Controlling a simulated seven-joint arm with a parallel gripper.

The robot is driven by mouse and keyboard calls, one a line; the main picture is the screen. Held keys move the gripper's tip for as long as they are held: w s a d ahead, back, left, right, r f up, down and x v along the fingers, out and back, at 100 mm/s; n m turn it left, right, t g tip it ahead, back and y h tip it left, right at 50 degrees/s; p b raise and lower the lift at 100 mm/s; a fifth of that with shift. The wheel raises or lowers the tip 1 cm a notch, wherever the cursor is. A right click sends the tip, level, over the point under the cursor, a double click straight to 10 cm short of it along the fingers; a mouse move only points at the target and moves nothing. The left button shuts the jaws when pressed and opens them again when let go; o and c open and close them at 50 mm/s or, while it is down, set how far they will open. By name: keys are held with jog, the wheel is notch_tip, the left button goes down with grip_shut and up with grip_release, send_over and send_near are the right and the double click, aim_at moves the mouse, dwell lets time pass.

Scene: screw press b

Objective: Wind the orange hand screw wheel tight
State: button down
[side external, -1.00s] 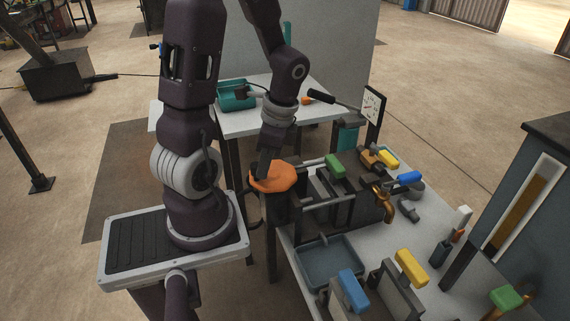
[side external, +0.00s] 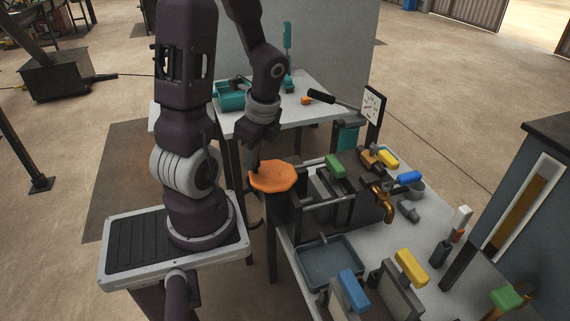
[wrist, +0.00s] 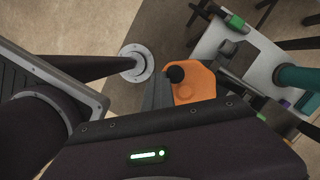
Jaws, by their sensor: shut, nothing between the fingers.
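The orange hand wheel (side external: 273,179) is on the left end of the dark screw press at the left end of the workbench. It lies roughly flat, facing up. In the wrist view the wheel (wrist: 197,84) is seen close, with a dark round knob (wrist: 176,74) at its left edge. My gripper (side external: 254,163) is shut and empty, pointing down at the back left edge of the wheel. In the wrist view its grey fingers (wrist: 157,92) show just left of the wheel. I cannot tell whether they touch the wheel or the knob.
Clamps with green (side external: 335,166), blue (side external: 347,290) and yellow (side external: 411,266) handles crowd the bench right of the wheel. A blue-grey tray (side external: 330,263) lies in front. A white table with a teal bin (side external: 231,100) stands behind. A dial gauge (side external: 372,106) stands back right.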

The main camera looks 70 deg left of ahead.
jog(key=shift+a+m+t, duration=0.3)
jog(key=shift+a+m, duration=0.2)
jog(key=shift+m, duration=0.7)
jog(key=shift+w+a+m+t+y, duration=0.2)
jog(key=shift+a+m, duration=0.2)
jog(key=shift+m, duration=0.55)
jog(key=shift+w+a+m+t+y, duration=0.2)
jog(key=shift+a+m, duration=0.2)
jog(key=shift+m, duration=0.55)
dwell(1.3)
dwell(0.4)
